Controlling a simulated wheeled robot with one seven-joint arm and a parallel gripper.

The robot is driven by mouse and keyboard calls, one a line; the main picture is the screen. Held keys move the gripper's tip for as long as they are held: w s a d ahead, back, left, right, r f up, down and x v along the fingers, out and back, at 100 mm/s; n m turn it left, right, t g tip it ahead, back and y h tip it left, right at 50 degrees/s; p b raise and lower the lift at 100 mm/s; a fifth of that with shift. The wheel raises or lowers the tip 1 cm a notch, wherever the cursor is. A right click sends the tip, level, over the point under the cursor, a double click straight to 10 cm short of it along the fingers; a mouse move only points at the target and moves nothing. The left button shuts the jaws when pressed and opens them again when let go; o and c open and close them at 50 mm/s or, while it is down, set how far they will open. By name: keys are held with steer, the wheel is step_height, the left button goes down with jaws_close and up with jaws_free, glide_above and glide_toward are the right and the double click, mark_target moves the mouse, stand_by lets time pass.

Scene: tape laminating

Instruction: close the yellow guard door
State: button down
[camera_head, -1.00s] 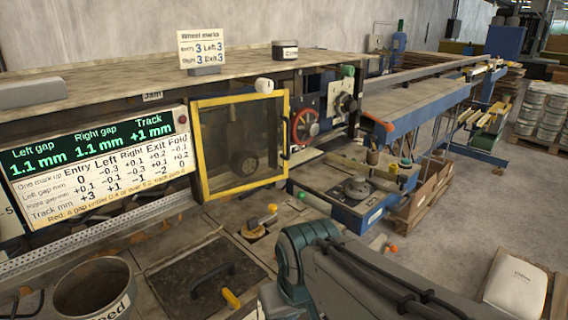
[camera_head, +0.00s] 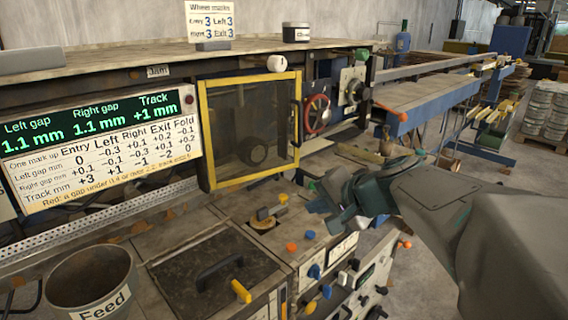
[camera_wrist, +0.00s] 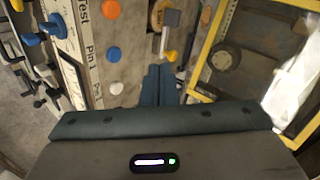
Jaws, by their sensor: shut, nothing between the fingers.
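The yellow guard door (camera_head: 205,140) is a yellow frame around a dark see-through panel, at the middle of the machine front. A dark handle (camera_head: 295,122) is on its right side. I cannot tell exactly how far it stands from its opening. In the wrist view its yellow frame (camera_wrist: 214,45) runs along the right side. My gripper (camera_head: 322,205) is to the right of and below the door, apart from it, above the front panel. In the wrist view my gripper's fingers (camera_wrist: 159,75) are together and hold nothing.
Below the door are a bench with coloured knobs (camera_head: 292,247), a black-handled hatch (camera_head: 205,272) and a Feed bucket (camera_head: 92,285). A readout board (camera_head: 95,150) stands left. A red handwheel (camera_head: 317,114) is just right of the door.

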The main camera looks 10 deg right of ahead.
steer(key=w+d+r+m+t+b, duration=0.2)
steer(key=w+d+r+m+t, duration=0.25)
steer(key=w+d, duration=0.25)
steer(key=r+p+x, duration=0.1)
steer(key=p+x, duration=0.2)
steer(key=x, duration=1.1)
steer(key=shift+w, duration=0.3)
steer(key=shift+d+r+m, duration=0.1)
steer(key=shift+m, duration=0.15)
